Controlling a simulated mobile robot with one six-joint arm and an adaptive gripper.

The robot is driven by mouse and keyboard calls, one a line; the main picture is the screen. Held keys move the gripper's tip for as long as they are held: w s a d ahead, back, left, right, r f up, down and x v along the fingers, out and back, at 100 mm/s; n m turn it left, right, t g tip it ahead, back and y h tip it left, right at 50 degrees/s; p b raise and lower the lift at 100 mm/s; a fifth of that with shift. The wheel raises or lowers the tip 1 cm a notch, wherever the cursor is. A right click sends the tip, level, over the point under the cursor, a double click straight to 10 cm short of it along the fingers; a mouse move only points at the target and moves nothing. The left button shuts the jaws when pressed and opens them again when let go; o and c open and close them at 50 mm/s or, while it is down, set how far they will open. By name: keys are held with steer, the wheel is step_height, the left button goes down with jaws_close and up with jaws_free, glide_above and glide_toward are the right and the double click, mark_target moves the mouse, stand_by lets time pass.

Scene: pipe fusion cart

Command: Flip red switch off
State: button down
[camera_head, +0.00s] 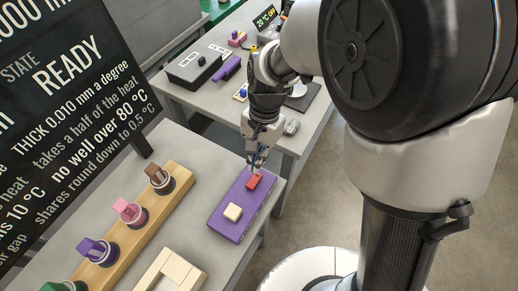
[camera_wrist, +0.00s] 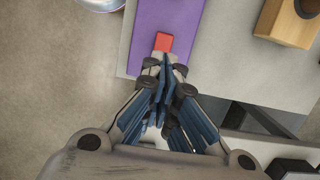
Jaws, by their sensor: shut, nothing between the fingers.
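The red switch (camera_head: 254,182) sits on the far end of a purple plate (camera_head: 226,223) on the grey table. A cream switch (camera_head: 233,212) sits on the same plate, nearer the camera. My gripper (camera_head: 256,163) is shut and empty, pointing down just above the red switch's far side. In the wrist view, my gripper's fingertips (camera_wrist: 165,60) lie together right beside the red switch (camera_wrist: 163,41) on the purple plate (camera_wrist: 160,16). I cannot tell whether they touch it. The switch's tilt is too small to read.
A wooden rack (camera_head: 139,225) with several coloured knobs stands left of the plate. A cream frame (camera_head: 170,272) lies in front. A black board with white text (camera_head: 70,100) stands at left. A second table behind holds a dark box (camera_head: 194,66).

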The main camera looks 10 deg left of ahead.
mark_target(254, 181)
steer(key=f, duration=0.2)
steer(key=f+b, duration=0.1)
steer(key=f, duration=0.1)
steer(key=s+f+b, duration=0.1)
steer(key=f, duration=0.1)
steer(key=shift+a, duration=0.25)
steer(key=shift+s, duration=0.1)
